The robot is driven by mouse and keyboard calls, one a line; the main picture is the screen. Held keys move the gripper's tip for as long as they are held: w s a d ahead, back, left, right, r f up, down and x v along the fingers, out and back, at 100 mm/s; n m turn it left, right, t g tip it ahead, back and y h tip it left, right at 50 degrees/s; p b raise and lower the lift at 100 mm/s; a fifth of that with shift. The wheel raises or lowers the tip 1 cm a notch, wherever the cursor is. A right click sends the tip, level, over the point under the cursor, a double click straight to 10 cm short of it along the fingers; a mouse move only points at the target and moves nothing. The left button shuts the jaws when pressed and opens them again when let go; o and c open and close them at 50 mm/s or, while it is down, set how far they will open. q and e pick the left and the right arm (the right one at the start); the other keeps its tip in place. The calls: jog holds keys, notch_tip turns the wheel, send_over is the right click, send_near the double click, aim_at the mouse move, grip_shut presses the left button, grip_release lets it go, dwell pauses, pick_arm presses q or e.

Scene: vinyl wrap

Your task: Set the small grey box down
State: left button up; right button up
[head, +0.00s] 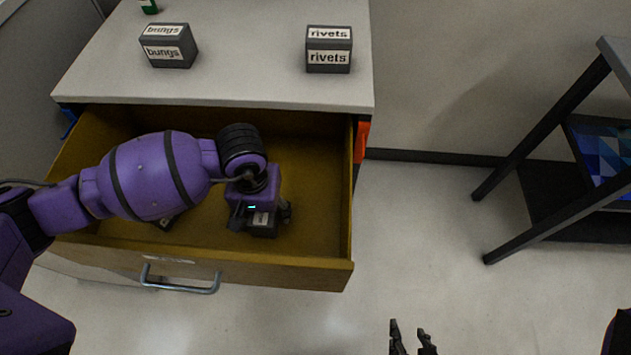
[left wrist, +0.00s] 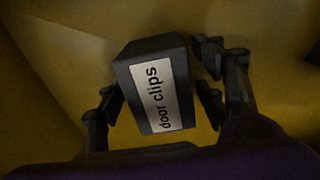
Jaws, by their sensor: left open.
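The small grey box (head: 264,224) is inside the open drawer, under my left gripper (head: 261,216). In the left wrist view the box (left wrist: 135,62) shows a white label reading "door clips". My left gripper (left wrist: 158,92) is open, with its fingers on either side of the box. The box looks slightly turned between the fingers, and a gap shows on at least one side. I cannot tell whether its underside rests flat on the drawer floor. My right gripper (head: 412,341) is open and empty at the bottom of the head view.
The drawer (head: 310,190) has brown walls and a metal handle (head: 180,285). Another dark box (head: 166,222) lies in it, mostly hidden by my left arm. A "bungs" box (head: 169,52) and a "rivets" box (head: 328,58) stand on the countertop (head: 250,70). The drawer's right side is clear.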

pick_arm(q)
jog(key=shift+r, duration=0.1)
notch_tip(320, 180, up, 12)
jog(key=shift+r, duration=0.1)
dwell(0.5)
